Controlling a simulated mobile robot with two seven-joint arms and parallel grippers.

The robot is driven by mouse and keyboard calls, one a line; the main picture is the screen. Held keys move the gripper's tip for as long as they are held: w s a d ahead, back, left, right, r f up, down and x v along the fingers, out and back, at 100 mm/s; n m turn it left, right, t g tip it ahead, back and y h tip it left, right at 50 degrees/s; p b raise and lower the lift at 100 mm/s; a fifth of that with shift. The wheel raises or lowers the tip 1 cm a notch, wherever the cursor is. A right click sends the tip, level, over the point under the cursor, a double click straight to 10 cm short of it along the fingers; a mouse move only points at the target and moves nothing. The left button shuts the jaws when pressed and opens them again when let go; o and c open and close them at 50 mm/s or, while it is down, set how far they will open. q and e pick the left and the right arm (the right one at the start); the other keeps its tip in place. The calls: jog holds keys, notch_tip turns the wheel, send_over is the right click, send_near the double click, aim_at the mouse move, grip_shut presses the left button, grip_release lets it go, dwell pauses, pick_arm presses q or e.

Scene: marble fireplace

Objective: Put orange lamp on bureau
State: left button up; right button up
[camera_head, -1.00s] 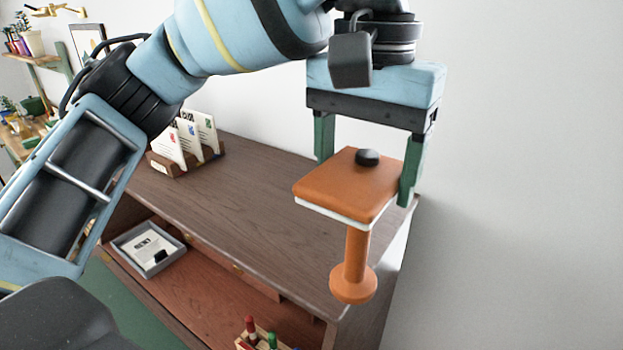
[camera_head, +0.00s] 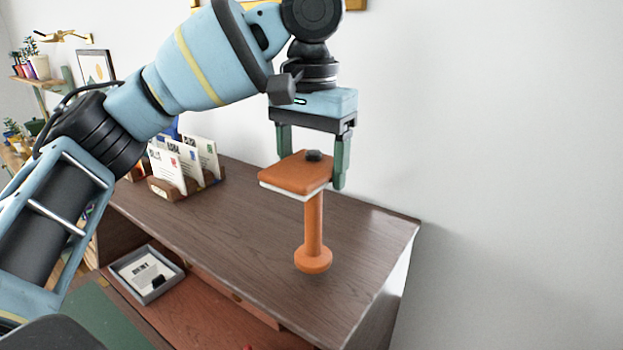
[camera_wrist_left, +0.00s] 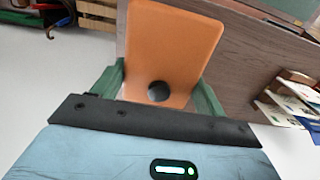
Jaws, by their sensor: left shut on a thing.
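The orange lamp has a square orange shade with a white underside, a black knob on top, a thin stem and a round foot (camera_head: 313,230). It is upright. My left gripper (camera_head: 312,165) comes down from above and is shut on the shade, one green finger at each side. In the left wrist view the shade (camera_wrist_left: 172,50) lies between the fingers. The lamp's foot shows over the brown wooden top of the bureau (camera_head: 250,235); I cannot tell whether it touches. My right gripper is not in view.
A letter holder with envelopes (camera_head: 185,165) stands on the bureau's back left. A grey tray with a card (camera_head: 145,275) lies on the lower shelf. The bureau top's right end (camera_head: 395,232) is clear, beside a white wall.

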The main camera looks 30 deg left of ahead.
pick_arm(q)
jog(key=shift+f, duration=1.6)
jog(key=o, duration=1.5)
jog(key=shift+o, duration=0.2)
notch_tip(320, 180, up, 12)
jog(key=shift+r, duration=0.1)
